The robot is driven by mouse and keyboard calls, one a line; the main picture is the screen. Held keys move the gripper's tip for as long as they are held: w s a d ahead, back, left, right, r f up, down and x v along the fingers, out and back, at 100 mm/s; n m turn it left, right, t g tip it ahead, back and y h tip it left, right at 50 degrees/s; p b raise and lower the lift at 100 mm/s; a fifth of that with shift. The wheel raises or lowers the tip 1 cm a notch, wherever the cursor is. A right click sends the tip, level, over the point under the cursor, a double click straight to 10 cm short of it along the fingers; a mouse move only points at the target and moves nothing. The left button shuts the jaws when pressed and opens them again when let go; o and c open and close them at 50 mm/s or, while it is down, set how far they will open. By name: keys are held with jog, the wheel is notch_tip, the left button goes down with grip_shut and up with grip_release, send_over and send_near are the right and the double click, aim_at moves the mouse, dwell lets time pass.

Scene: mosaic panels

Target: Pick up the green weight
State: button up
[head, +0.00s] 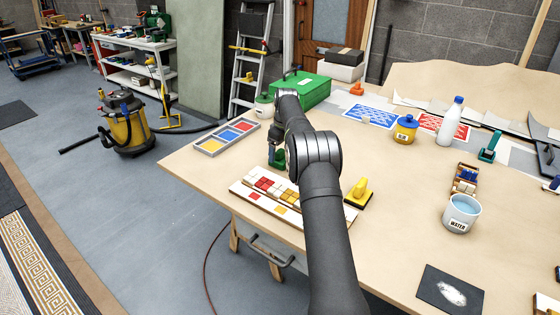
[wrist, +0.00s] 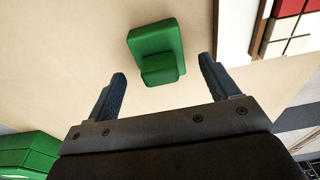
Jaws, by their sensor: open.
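The green weight (wrist: 155,50) lies on the bare tabletop in the wrist view, a wide block with a smaller block on it. My gripper (wrist: 160,80) is open, its two blue-padded fingers apart with the weight just beyond and between the fingertips, nothing held. My arm hides part of that area.
The mosaic panel (head: 240,188) with red, yellow and white tiles lies close in front. A tray of coloured panels (head: 226,138) is to the left. A green toolbox (head: 308,92) stands behind my gripper. A yellow tool (head: 359,192) sits right of my arm.

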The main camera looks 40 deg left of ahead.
aim_at(280, 150)
jog(key=shift+a+f, duration=0.1)
jog(key=shift+f, duration=1.45)
jog(key=shift+c, duration=0.4)
jog(key=c, duration=1.4)
jog(key=shift+r, duration=0.1)
